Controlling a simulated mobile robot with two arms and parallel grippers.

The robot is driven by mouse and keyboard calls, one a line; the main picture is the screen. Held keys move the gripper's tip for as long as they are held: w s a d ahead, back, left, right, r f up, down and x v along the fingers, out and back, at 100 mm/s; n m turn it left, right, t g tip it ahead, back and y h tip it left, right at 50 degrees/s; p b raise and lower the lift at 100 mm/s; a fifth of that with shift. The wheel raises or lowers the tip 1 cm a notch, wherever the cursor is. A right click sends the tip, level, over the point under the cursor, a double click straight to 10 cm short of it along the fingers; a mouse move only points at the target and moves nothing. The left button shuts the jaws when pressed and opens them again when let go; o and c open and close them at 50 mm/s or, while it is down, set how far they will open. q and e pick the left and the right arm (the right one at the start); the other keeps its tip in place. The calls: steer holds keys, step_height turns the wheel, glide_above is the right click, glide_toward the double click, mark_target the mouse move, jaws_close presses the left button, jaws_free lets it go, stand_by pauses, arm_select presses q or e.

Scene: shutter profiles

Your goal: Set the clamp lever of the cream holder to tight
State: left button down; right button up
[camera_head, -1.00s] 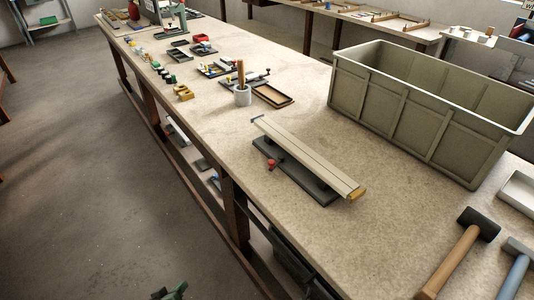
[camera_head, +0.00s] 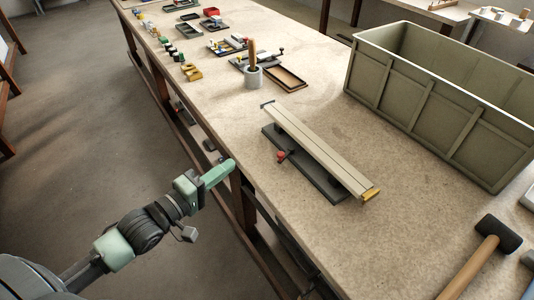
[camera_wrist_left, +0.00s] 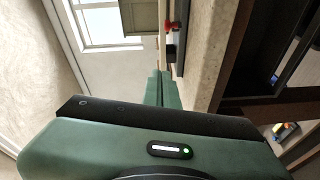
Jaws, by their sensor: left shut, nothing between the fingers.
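The cream holder (camera_head: 318,148) is a long cream bar on a dark base plate (camera_head: 308,170), lying slanted on the bench with an ochre end piece toward the front right. Its clamp lever (camera_head: 282,156) has a red knob and sticks out on the base's left side. My left gripper (camera_head: 229,166) is green, shut and empty, beside the bench edge to the left of the lever and apart from it. In the left wrist view, the shut fingers (camera_wrist_left: 158,88) show below a red knob (camera_wrist_left: 172,28). My right gripper is not in view.
A large olive crate (camera_head: 420,98) stands behind and right of the holder. A mallet (camera_head: 484,254) lies at the front right. The bench around the holder's left side is clear.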

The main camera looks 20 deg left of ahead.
arm_select(q)
steer(key=p, duration=0.1)
glide_toward(286, 153)
steer(key=w+a+r, duration=0.1)
steer(key=w+a, duration=0.1)
steer(key=w+a+r, duration=0.2)
steer(key=shift+w+a+r, duration=0.15)
steer(key=shift+w+r, duration=0.05)
steer(key=d, duration=0.1)
steer(key=d+p, duration=0.1)
steer(key=d, duration=0.1)
steer(key=shift+d+f, duration=0.1)
steer(key=shift+f, duration=0.3)
steer(key=shift+s+d+f, duration=0.15)
steer(key=shift+s+d, duration=0.05)
steer(key=shift+d, duration=0.3)
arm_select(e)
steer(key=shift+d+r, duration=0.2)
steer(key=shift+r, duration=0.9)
arm_select(q)
steer(key=shift+d, duration=0.1)
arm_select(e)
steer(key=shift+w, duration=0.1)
